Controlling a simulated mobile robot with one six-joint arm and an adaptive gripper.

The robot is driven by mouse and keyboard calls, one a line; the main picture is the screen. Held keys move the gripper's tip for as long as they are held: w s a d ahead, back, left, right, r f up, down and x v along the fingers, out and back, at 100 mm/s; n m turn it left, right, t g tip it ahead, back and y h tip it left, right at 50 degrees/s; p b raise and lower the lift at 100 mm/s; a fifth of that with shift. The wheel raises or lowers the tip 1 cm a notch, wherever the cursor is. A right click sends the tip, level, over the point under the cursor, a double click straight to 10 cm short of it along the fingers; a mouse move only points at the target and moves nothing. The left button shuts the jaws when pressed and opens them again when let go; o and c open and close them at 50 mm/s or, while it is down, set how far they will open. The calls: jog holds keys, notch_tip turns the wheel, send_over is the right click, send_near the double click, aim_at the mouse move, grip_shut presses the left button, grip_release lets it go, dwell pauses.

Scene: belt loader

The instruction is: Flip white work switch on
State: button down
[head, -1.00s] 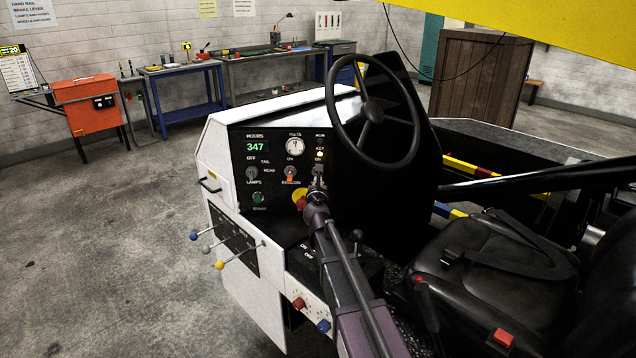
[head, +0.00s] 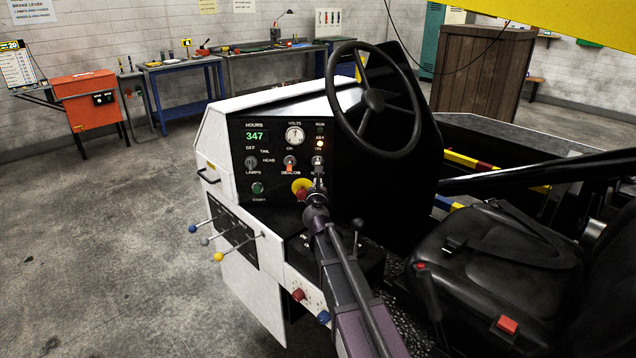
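The white work switch (head: 317,160) sits on the black dash panel (head: 275,181), right of the orange beacon switch (head: 288,163). Its label is mostly hidden by my gripper, and I cannot tell which way its small lever points. My gripper (head: 319,175) reaches up from below, with its dark narrow tips just under the white switch. I cannot tell whether the tips touch it. The fingers are too small and dark to show whether they are open or shut.
A yellow-and-red stop button (head: 301,187) lies close to the left of my gripper. The steering wheel (head: 374,101) overhangs at upper right. A grey lamps knob (head: 251,162) and green start button (head: 257,188) are farther left. A black-knobbed lever (head: 358,224) stands right of my arm.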

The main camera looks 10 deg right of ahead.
jog(key=s+a+r+p, duration=0.1)
jog(key=s+r+p, duration=0.4)
jog(key=s, duration=0.2)
jog(key=shift+a+r, duration=0.2)
dwell(0.5)
